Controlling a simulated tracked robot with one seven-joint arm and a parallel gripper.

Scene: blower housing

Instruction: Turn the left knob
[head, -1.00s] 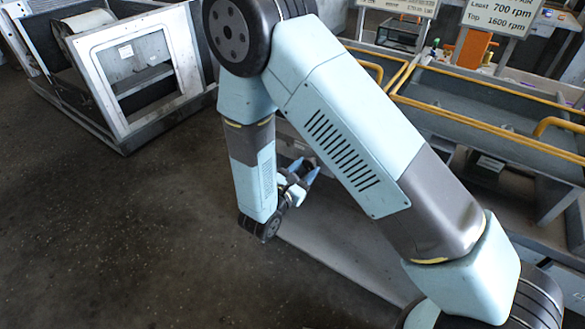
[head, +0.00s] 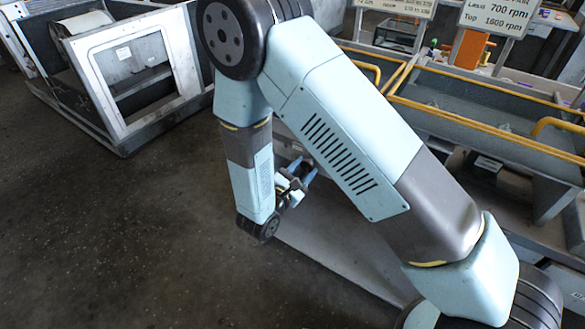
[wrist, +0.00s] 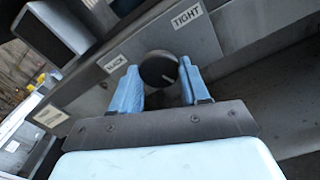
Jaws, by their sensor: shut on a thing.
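In the wrist view a dark round knob (wrist: 157,68) with a short white mark on its right side sits on a grey panel. My gripper (wrist: 160,78) has its two blue fingers on either side of it, shut on the knob. A label reading SLACK (wrist: 116,63) is left of the knob, and one reading TIGHT (wrist: 187,15) is above right. In the head view my gripper (head: 300,176) shows small beyond my forearm, and the knob is hidden there.
Another pale label (wrist: 50,116) is at the left of the panel. In the head view a grey metal frame (head: 125,65) stands at the left back and a trough with yellow rails (head: 480,105) at the right. The dark floor (head: 100,230) at the left is clear.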

